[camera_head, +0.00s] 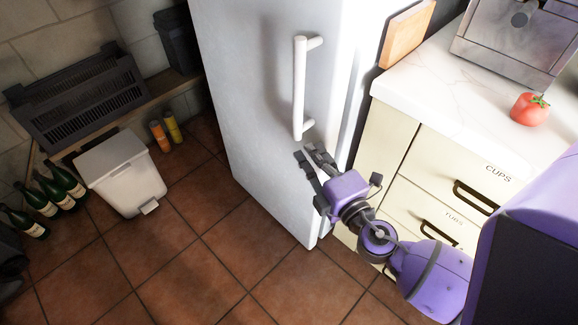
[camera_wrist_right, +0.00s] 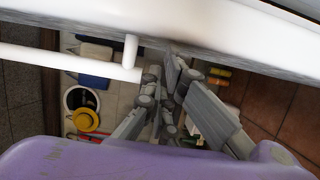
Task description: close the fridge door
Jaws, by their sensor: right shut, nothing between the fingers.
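The white fridge door (camera_head: 250,100) fills the upper middle of the head view, with a white vertical bar handle (camera_head: 299,88) near its right edge. A dark strip runs along that edge; I cannot tell how far the door stands open. My right gripper (camera_head: 312,163) is shut and empty, just below the handle's lower end, in front of the door. In the right wrist view, the gripper (camera_wrist_right: 168,75) reaches up to the white door face (camera_wrist_right: 90,22), beside the handle (camera_wrist_right: 65,60). I cannot tell whether it touches. My left gripper is out of view.
A counter with drawers (camera_head: 465,185) stands right of the fridge, bearing a tomato (camera_head: 529,109), a wooden board (camera_head: 406,35) and a metal appliance (camera_head: 515,40). A white bin (camera_head: 121,173) and bottles (camera_head: 55,187) stand at left. The tiled floor (camera_head: 200,260) between is clear.

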